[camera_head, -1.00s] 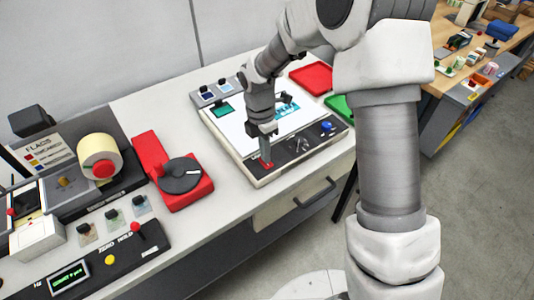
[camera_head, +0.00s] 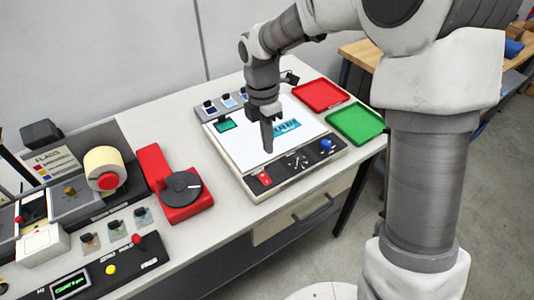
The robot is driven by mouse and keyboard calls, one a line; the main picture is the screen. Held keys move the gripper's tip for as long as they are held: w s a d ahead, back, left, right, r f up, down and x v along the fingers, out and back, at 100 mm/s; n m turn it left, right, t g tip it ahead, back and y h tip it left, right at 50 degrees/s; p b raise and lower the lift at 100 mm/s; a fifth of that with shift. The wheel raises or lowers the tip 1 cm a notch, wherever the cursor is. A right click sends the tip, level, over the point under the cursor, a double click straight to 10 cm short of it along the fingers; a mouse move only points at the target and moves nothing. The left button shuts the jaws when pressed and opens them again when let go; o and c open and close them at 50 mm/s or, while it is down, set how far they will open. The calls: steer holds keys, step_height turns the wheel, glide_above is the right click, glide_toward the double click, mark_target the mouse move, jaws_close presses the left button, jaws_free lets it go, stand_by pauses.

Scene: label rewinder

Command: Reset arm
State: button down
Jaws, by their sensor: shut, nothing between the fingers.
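My gripper (camera_head: 268,148) is shut and empty. It points down over the white lit panel of the light table (camera_head: 229,178), above its lower middle part, and looks apart from the surface. The light table has a front control strip with a red switch (camera_head: 264,179) at the left and a blue knob (camera_head: 326,144) at the right. A teal label strip (camera_head: 288,127) lies on the panel, partly hidden behind my gripper. My arm comes in from the upper right and covers part of the view.
A red tray (camera_head: 320,95) and a green tray (camera_head: 356,124) lie right of the light table. A red device with a dark disc (camera_head: 181,188) stands to its left. The rewinder with a cream roll (camera_head: 101,160) is farther left. A wooden bench (camera_head: 360,52) stands at the back right.

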steer(key=shift+s+r, duration=0.1)
steer(key=shift+r, duration=0.75)
steer(key=shift+r, duration=0.1)
steer(key=s+d+r+m+t, duration=0.3)
steer(key=s+d+r+m, duration=0.3)
steer(key=s+m, duration=0.3)
steer(key=s+d+r+m+t, duration=0.3)
steer(key=s+d+r+m, duration=0.3)
steer(key=m, duration=0.9)
steer(key=s+d, duration=0.2)
steer(key=s, duration=0.1)
steer(key=shift+s+d+r+m+t+y, duration=0.2)
steer(key=shift+s+r+m+t+y, duration=0.05)
steer(key=shift+s+m+t+y, duration=0.15)
steer(key=c, duration=1.5)
jaws_free()
steer(key=shift+c, duration=0.2)
